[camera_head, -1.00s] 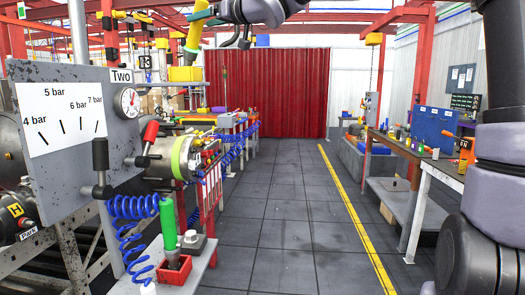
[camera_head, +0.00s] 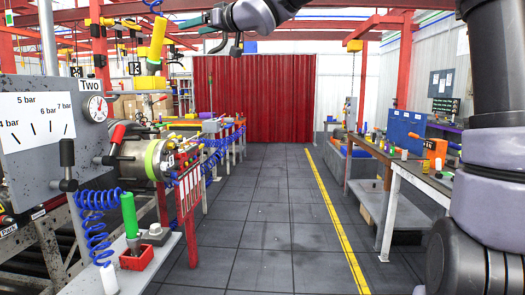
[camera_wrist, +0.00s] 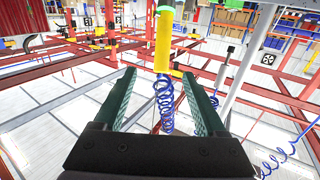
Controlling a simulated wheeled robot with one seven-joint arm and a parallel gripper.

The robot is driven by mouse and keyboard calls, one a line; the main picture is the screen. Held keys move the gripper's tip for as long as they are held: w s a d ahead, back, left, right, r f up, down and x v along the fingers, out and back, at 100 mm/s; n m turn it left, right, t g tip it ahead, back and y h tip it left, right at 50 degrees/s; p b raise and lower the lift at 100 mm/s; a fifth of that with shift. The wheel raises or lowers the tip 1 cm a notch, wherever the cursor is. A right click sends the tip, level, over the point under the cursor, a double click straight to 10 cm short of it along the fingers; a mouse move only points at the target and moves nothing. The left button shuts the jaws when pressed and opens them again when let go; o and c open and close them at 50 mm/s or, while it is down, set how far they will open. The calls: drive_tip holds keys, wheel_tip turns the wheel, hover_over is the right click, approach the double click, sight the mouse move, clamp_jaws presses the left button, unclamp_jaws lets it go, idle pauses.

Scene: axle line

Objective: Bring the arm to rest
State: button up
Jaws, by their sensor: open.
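My gripper (camera_head: 200,32) is high at the top of the head view, at the end of my arm, which reaches in from the upper right. In the wrist view its two green fingers (camera_wrist: 158,75) are spread apart, with nothing held between them. A yellow hanging tool (camera_head: 157,40) with a blue coiled hose is left of the gripper in the head view, with a gap between them. In the wrist view the yellow tool (camera_wrist: 163,42) shows beyond the fingertips.
A grey gauge panel (camera_head: 40,130) and a bench with a green-handled tool (camera_head: 129,214) in a red box (camera_head: 136,259) stand at left. A workbench (camera_head: 410,175) stands at right. The floor (camera_head: 265,210) between is clear, up to a red curtain (camera_head: 262,95).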

drive_tip(key=s+d+f+m+t+h, duration=0.1)
drive_tip(key=d+f+m+h, duration=0.3)
drive_tip(key=d+f+h, duration=0.7)
drive_tip(key=s+d+f+m+t+h, duration=0.1)
drive_tip(key=s+d+f+m+h, duration=0.25)
drive_tip(key=d, duration=1.35)
drive_tip(key=s+d+f+m+g+y, duration=0.1)
drive_tip(key=s+d+f+m+g, duration=0.1)
drive_tip(key=s+d+f+m, duration=0.2)
drive_tip(key=s+d+f+m+g, duration=0.3)
drive_tip(key=s+d+f, duration=0.4)
drive_tip(key=s+d, duration=0.3)
drive_tip(key=s+m, duration=0.1)
drive_tip(key=s, duration=0.3)
drive_tip(key=shift+d+f+y, duration=0.2)
drive_tip(key=shift+d+y, duration=0.05)
drive_tip(key=shift+y, duration=0.1)
